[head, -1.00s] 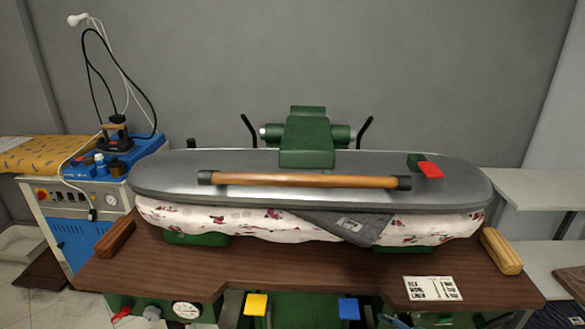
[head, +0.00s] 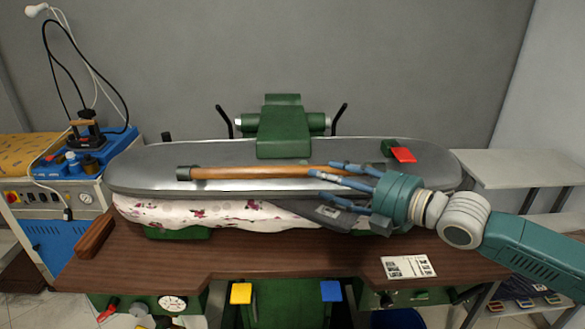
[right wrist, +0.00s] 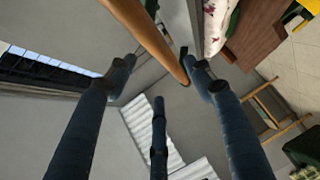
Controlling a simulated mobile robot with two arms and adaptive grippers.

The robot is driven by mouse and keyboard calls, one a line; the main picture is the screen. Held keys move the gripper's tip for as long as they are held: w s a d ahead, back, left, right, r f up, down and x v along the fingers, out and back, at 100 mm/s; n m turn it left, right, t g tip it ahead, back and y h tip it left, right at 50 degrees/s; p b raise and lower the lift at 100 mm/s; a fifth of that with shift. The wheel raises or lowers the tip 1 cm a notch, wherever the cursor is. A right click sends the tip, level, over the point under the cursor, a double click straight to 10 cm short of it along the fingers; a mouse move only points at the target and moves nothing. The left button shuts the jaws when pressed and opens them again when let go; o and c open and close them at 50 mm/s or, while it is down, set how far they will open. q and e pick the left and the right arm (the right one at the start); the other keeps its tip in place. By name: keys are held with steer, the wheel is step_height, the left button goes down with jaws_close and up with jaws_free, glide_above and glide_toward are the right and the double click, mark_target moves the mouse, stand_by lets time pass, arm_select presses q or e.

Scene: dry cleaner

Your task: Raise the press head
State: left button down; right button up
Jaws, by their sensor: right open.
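The grey press head (head: 137,172) is down on the floral padded bed (head: 185,211). Its wooden handle (head: 250,172) runs across the front edge. A dark grey cloth (head: 325,214) lies partly under the head and hangs over the front. My right gripper (head: 326,180) has come in from the right, and its open blue fingers are at the right part of the handle. In the right wrist view the handle (right wrist: 150,35) passes between the spread fingers (right wrist: 160,76); they are not closed on it. I cannot tell whether any finger touches it. My left gripper is out of view.
The brown press table (head: 240,254) has a wooden block (head: 95,236) at left and a white card (head: 408,266) at right. A blue steam unit (head: 70,240) with an iron stands left. Green press arm (head: 283,125) is behind the head.

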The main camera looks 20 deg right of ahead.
mark_target(299, 169)
steer(key=p+x, duration=0.4)
steer(key=x, duration=0.6)
steer(key=shift+r, duration=0.1)
steer(key=shift+w+a+f, duration=0.15)
steer(key=shift+w+f, duration=0.1)
steer(key=shift+w, duration=0.15)
jaws_close()
